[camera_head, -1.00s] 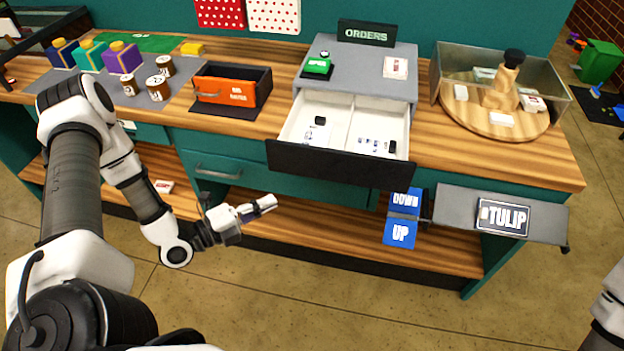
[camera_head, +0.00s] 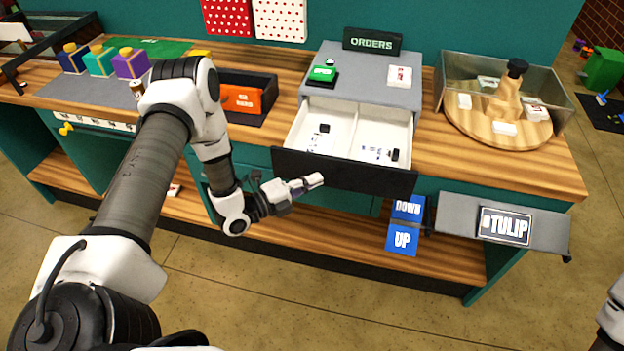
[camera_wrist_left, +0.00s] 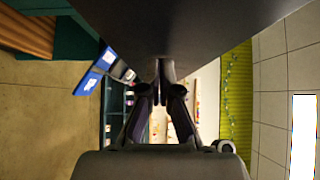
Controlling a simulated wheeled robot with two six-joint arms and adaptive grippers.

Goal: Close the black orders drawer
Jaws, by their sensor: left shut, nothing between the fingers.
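The black orders drawer (camera_head: 345,173) stands pulled out of the grey orders cabinet (camera_head: 375,66), under the ORDERS sign (camera_head: 371,41). Its white inside shows two compartments with small items in them. My left gripper (camera_head: 318,181) is shut and empty, just in front of the drawer's black front panel. In the left wrist view the shut fingertips (camera_wrist_left: 165,68) are close to a large dark surface (camera_wrist_left: 190,25), which looks like the drawer front; I cannot tell whether they touch. My right gripper is not in view; only a bit of that arm shows at the right edge.
An orange bin (camera_head: 241,99) sits left of the cabinet, partly behind my left arm. A glass-sided tray with a wooden figure (camera_head: 508,88) stands to the right. Blue DOWN/UP blocks (camera_head: 404,238) and a grey TULIP shelf (camera_head: 455,212) jut out below the counter, right of the drawer.

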